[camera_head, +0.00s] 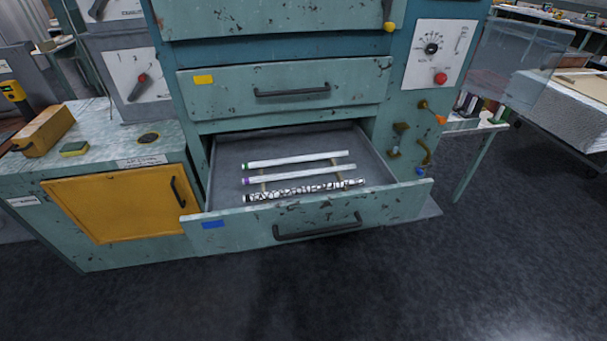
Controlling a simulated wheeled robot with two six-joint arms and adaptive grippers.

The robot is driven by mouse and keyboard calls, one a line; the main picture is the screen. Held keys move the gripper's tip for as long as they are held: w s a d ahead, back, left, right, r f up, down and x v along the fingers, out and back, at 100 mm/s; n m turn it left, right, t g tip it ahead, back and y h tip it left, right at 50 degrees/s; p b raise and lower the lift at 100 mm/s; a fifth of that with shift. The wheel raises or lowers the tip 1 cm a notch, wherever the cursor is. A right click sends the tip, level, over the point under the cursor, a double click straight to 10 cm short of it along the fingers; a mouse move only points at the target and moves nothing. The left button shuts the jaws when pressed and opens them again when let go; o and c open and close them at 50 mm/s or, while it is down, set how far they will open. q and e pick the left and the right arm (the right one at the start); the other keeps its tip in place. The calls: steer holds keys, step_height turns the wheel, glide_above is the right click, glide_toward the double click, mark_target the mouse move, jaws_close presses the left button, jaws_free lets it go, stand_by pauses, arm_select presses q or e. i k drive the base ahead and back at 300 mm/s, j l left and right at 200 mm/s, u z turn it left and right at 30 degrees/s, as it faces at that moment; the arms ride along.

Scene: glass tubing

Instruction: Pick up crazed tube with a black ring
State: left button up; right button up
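The crazed tube (303,191), white with a dense dark crack pattern, lies in the open drawer (225,152), nearest its front panel. Its left end looks dark, which may be the black ring. A plain pale tube with a purple left end (300,174) lies just behind it. Another pale tube with a green left end (297,159) lies farthest back. The tubes lie roughly parallel across thin supports. Neither of my grippers is in view.
The drawer's front panel (240,230) has a blue label and a dark handle (318,227). A shut drawer (290,88) sits above. The dark floor in front is clear.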

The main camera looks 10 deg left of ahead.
mark_target(291, 192)
steer(key=u, duration=1.95)
steer(key=z, duration=1.75)
steer(key=i+j+z, duration=0.1)
steer(key=j, duration=0.45)
steer(key=j+z, duration=0.1)
steer(key=j, duration=0.4)
steer(key=i, duration=0.05)
